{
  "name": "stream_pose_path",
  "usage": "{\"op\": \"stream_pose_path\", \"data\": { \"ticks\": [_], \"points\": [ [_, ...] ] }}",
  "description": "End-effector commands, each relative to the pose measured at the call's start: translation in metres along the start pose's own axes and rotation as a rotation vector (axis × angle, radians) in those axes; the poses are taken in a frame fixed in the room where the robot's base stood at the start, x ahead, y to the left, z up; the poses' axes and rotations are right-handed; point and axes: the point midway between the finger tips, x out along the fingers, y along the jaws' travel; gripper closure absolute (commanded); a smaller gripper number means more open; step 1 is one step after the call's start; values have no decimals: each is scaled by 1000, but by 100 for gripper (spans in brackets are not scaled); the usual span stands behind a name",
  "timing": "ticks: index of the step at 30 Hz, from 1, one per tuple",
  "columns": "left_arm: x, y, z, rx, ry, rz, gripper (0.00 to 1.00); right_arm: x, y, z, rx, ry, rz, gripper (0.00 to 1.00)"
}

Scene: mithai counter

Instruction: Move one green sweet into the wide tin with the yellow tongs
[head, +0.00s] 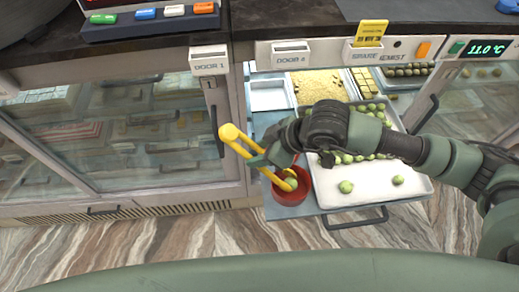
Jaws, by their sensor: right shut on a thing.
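My right gripper (258,160) is shut on the yellow tongs (235,140). The tongs slant down to the right, and their lower ends are over or inside a round red container (292,211) at the front left of the pulled-out drawer. This may be the wide tin; I cannot be sure. My arm hides part of the tray. My left gripper is not in view.
The drawer (323,209) also holds a tray of yellow crumbly sweets (319,83) and a pale empty tray (270,96) at the back. Glass-fronted cabinets (130,140) stand at left. A dark counter (290,15) runs above. The floor in front is clear.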

Motion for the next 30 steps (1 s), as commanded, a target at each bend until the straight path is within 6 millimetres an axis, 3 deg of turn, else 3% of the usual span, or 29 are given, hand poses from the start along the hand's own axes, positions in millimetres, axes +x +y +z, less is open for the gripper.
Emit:
{"op": "stream_pose_path", "data": {
  "ticks": [1, 2, 20, 30],
  "points": [
    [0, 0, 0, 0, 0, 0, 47, 0, 0, 0, 0, 1, 0, 100],
    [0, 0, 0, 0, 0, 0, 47, 0, 0, -1, 0, 1, 0, 58],
    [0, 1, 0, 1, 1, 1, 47, -1, 0, -1, 0, 1, 1, 58],
    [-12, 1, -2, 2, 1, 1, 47, -39, 3, -28, -2, 2, 3, 58]
  ]
}}
